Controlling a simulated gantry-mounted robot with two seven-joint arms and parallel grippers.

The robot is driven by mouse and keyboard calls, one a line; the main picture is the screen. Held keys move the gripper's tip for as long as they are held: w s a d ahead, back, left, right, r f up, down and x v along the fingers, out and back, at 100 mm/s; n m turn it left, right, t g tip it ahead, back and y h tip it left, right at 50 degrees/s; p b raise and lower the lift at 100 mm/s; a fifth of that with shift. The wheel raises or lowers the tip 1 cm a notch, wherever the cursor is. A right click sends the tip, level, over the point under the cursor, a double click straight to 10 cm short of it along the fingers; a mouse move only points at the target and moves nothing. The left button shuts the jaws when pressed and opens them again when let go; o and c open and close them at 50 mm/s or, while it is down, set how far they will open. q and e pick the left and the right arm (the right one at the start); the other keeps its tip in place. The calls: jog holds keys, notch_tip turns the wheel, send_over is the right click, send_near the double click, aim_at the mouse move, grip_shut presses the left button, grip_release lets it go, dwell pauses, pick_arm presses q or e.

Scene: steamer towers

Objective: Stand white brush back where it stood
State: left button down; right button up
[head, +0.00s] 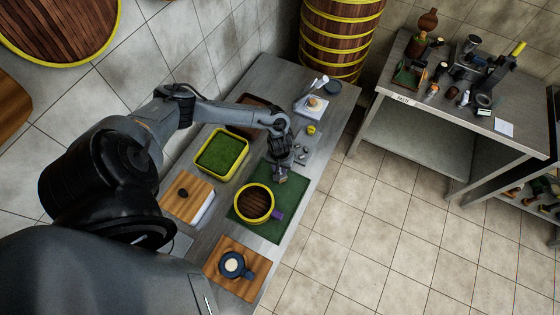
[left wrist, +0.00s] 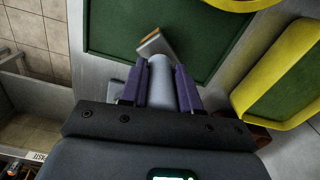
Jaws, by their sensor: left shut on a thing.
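My left gripper (head: 281,170) is over the upper end of the green mat (head: 242,233). In the left wrist view its purple fingers (left wrist: 160,88) are shut on a pale grey-white cylinder, which looks like the handle of the white brush (left wrist: 161,82). A tan block with a pale edge (left wrist: 154,45) shows just past the handle and looks like the brush's head, over the green mat. Whether it touches the mat I cannot tell. The brush is mostly hidden by the gripper in the head view. My right gripper is not in view.
A yellow-rimmed green tray (head: 222,154) lies left. Boards (head: 186,194) and a blue cup (head: 233,265) stand nearer. Small items (head: 311,105) sit at the far end.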

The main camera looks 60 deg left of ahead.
pick_arm(q)
jog(key=shift+f, duration=0.4)
jog(key=c, duration=0.7)
grip_release()
jog(key=shift+c, duration=0.2)
notch_tip(320, 180, up, 11)
jog(key=shift+f+p, duration=0.1)
jog(key=shift+p, duration=0.35)
jog(key=shift+r+p, duration=0.7)
jog(key=shift+p, duration=0.25)
notch_tip(320, 180, up, 3)
jog(key=p, duration=0.4)
jog(key=shift+r+p, duration=0.1)
jog(key=shift+p, duration=0.2)
